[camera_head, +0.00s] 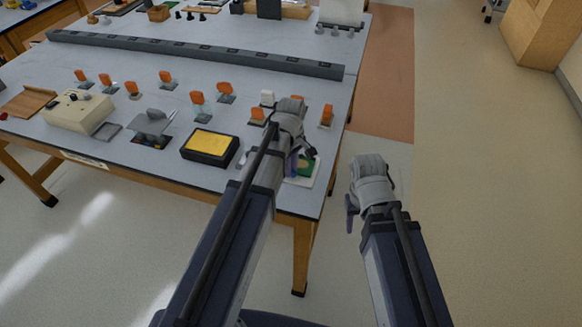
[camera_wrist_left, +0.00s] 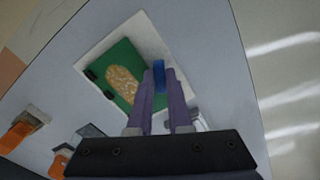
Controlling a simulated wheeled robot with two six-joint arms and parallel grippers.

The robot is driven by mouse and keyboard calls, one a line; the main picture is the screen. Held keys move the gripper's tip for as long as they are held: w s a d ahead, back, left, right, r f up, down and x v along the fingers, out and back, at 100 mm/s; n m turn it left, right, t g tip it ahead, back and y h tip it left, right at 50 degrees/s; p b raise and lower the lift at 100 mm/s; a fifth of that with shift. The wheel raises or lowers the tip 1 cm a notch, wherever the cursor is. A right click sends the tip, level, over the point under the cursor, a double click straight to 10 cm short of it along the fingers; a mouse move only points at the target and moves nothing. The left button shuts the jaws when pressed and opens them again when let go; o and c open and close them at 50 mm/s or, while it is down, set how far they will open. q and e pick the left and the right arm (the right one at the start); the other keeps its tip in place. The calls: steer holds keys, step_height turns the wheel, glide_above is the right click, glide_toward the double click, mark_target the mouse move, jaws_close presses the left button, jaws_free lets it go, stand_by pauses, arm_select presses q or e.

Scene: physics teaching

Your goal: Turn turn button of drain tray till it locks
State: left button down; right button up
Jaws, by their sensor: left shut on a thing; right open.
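A flat white tray (camera_wrist_left: 148,34) with a green panel (camera_wrist_left: 118,56) and a tan oval patch lies on the table in the left wrist view. I take it for the drain tray; in the head view its green part (camera_head: 308,167) shows beside my left gripper. A small blue piece (camera_wrist_left: 159,74), which looks like the turn button, stands at the panel's edge. My left gripper (camera_wrist_left: 159,90) is shut on this blue piece, with a purple finger on each side. The fingers hide its lower part. My right gripper (camera_head: 351,208) is open and empty, off the table's right side.
Several orange-topped stands (camera_head: 197,98) stand on the table (camera_head: 60,132) left of and behind the left gripper. A black box with a yellow top (camera_head: 210,145) and a beige box (camera_head: 78,110) are further left. A long grey rail (camera_head: 190,50) crosses behind. Floor at right is clear.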

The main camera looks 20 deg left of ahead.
arm_select(q)
steer(key=m, duration=0.6)
steer(key=shift+m, duration=0.3)
steer(key=m, duration=0.5)
steer(key=shift+m, duration=0.4)
steer(key=c, duration=0.8)
jaws_free()
steer(key=shift+c, duration=0.2)
steer(key=shift+r, duration=0.1)
step_height(320, 180, up, 8)
steer(key=p, duration=0.8)
